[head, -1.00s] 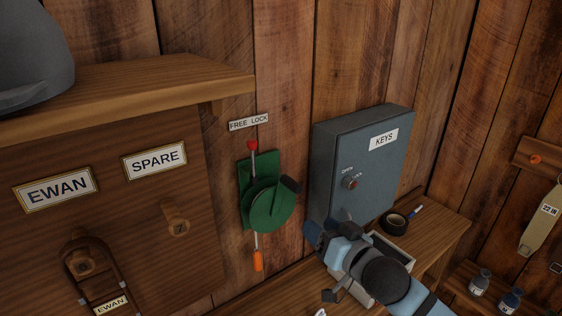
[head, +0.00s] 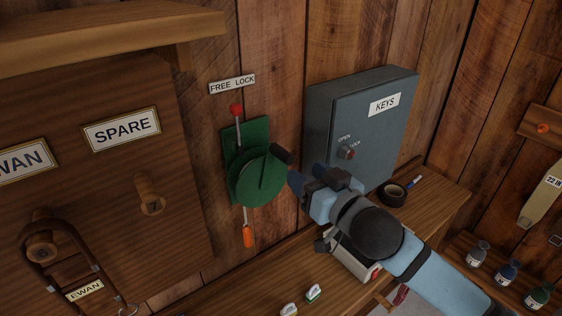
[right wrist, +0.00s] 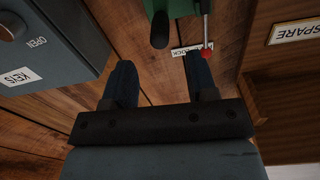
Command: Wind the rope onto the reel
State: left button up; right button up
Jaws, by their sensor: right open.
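The green reel (head: 258,183) is mounted on a green plate on the plank wall. A dark crank handle (head: 282,156) sticks out from its face. A short pale length of rope (head: 244,214) hangs below it, ending in an orange piece (head: 247,236). A lever with a red knob (head: 236,109) stands above, under the FREE LOCK label (head: 232,84). My right gripper (head: 297,181) is open and empty, just right of and below the crank handle. In the right wrist view the handle (right wrist: 160,29) shows beyond the open fingers, apart from them. My left gripper is not in view.
The grey KEYS cabinet (head: 356,125) stands close to the right of the reel, near my right arm. Below are a bench (head: 430,207) with a tape roll (head: 392,195) and a box (head: 352,259). The SPARE peg board (head: 100,185) is at left.

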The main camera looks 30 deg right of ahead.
aim_at(281, 153)
jog(key=w, duration=0.2)
jog(key=w+p, duration=0.1)
jog(key=w, duration=0.2)
jog(key=w+p, duration=0.1)
jog(key=w, duration=0.2)
jog(key=shift+w+a+r, duration=0.15)
jog(key=shift+w+a, duration=0.1)
jog(key=shift+a, duration=0.15)
jog(key=shift+w, duration=0.35)
jog(key=shift+c, duration=0.3)
grip_shut()
